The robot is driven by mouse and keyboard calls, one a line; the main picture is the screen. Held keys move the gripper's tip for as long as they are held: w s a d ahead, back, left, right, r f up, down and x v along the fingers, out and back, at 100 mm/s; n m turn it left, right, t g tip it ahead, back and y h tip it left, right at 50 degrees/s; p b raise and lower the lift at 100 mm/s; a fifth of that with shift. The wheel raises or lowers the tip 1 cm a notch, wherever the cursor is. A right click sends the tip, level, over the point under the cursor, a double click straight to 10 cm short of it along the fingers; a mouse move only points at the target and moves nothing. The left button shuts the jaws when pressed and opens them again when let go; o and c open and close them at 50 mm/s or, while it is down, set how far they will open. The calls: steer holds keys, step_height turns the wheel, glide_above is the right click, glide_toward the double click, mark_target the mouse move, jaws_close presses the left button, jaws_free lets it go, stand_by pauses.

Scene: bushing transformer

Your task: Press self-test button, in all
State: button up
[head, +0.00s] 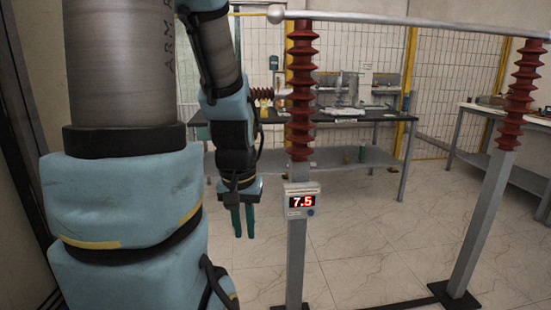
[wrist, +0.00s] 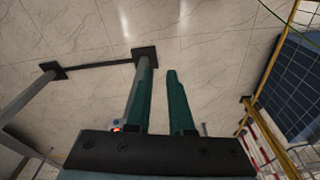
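A grey meter box (head: 301,200) with a red "7.5" display is mounted on a grey post below a red ribbed insulator. A small dark round button (head: 310,212) shows at the lower right of its face; labels are too small to read. My gripper (head: 243,235) hangs pointing down, left of the box and apart from it in the head view. In the wrist view my gripper (wrist: 159,67) has two green fingers with a gap between them, holding nothing. There, a red glow (wrist: 117,129) from the display shows beside the left finger; the button is hidden.
The post (head: 296,265) stands on the tiled floor, joined by a low bar to a second post (head: 480,225) at right. A metal rod (head: 420,21) spans the insulators. A workbench (head: 380,116) and yellow-framed mesh fence stand behind. The floor in front is clear.

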jaws_close()
stand_by(0.8)
